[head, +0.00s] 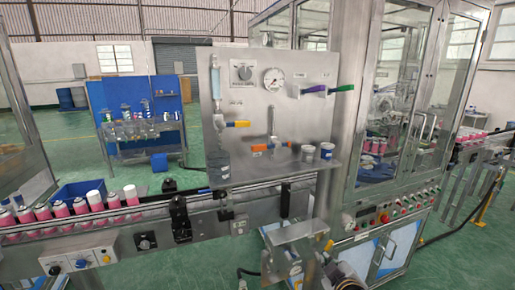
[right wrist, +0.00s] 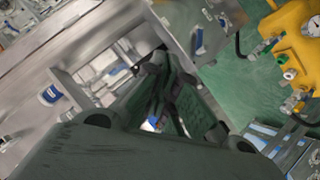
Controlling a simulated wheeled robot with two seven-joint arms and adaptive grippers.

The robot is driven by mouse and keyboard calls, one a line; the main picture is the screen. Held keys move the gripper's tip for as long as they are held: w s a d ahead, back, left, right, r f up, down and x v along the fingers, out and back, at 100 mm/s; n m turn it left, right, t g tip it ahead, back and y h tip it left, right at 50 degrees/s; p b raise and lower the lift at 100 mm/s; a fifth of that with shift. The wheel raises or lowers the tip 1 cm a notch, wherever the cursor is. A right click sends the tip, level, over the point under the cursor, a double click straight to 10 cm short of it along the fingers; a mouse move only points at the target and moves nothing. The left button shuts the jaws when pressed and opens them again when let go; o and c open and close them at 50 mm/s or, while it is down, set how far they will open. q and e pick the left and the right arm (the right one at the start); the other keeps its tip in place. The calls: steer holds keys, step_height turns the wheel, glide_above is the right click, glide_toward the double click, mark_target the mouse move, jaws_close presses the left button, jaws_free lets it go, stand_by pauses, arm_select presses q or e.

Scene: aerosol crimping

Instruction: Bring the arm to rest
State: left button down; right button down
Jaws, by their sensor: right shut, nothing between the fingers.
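My right gripper (right wrist: 160,62) fills the lower middle of the right wrist view. Its dark fingers run upward and come together at the tips, shut with nothing between them. In the head view I cannot make out its fingers clearly among the metal parts at the lower middle. My left gripper is in neither view.
Pink cans (head: 95,202) line the conveyor at left. A glass-doored machine (head: 405,120) stands at right. Yellow equipment (right wrist: 295,60) shows in the wrist view.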

steer(key=s+d+f+m+g, duration=0.2)
steer(key=s+f+m+g, duration=0.55)
steer(key=s+f, duration=1.1)
steer(key=s+f+n+g, duration=0.1)
steer(key=s+f+g, duration=0.1)
steer(key=f, duration=1.4)
steer(key=s+f+n+g, duration=0.1)
steer(key=s+f, duration=0.1)
steer(key=f, duration=1.4)
steer(key=s+d+f, duration=0.2)
steer(key=s+f, duration=0.7)
steer(key=s, duration=0.2)
steer(key=s+d+f+g, duration=0.1)
steer(key=s+d+f, duration=0.1)
steer(key=s+f, duration=0.8)
steer(key=shift+s+y, duration=0.3)
steer(key=shift+s, duration=0.35)
